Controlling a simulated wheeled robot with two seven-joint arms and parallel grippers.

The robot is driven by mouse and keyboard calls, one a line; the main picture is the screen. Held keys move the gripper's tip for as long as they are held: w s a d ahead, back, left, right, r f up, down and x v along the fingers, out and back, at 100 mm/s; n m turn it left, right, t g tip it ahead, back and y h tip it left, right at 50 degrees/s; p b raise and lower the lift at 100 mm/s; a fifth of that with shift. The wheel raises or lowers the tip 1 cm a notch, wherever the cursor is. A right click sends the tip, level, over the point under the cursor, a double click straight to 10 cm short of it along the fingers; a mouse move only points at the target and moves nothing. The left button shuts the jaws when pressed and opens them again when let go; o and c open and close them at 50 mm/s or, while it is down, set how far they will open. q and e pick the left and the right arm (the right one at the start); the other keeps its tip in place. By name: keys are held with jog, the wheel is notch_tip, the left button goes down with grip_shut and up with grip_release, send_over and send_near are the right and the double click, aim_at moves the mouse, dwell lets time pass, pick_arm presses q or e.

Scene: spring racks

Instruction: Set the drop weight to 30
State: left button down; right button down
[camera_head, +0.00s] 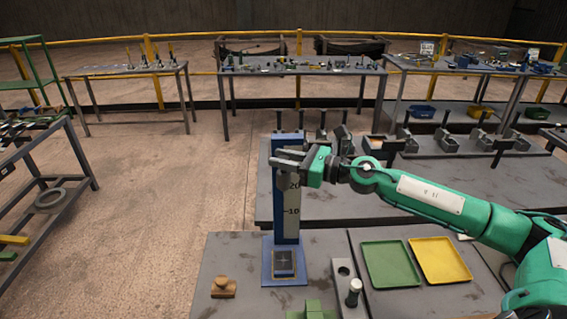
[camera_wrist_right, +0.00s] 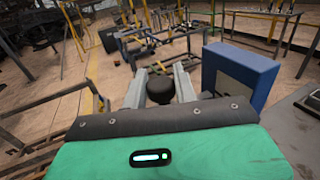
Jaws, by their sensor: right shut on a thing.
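The blue drop stand (camera_head: 266,215) rises from the bench, with a pale scale (camera_head: 292,222) on its front showing the marks 10 and 20. My right gripper (camera_head: 288,158) is level with the upper column, just above the 20 mark, and covers the scale there. In the right wrist view its fingers (camera_wrist_right: 160,85) are shut on a dark round knob (camera_wrist_right: 160,91), seemingly that of the drop weight. The top of the blue stand (camera_wrist_right: 240,72) shows just right of the fingers. The weight's body and any 30 mark are hidden. My left gripper is not in view.
A green tray (camera_head: 390,264) and a yellow tray (camera_head: 440,260) lie right of the stand. A wooden knobbed block (camera_head: 222,288) lies left of its base. A dark-topped pin (camera_head: 353,292) stands on a holed plate (camera_head: 344,272). Metal fixtures stand on the bench behind.

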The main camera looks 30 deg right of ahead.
jog(key=shift+r+p, duration=0.3)
jog(key=shift+r, duration=0.45)
jog(key=c, duration=1.1)
grip_release()
jog(key=shift+c, duration=0.2)
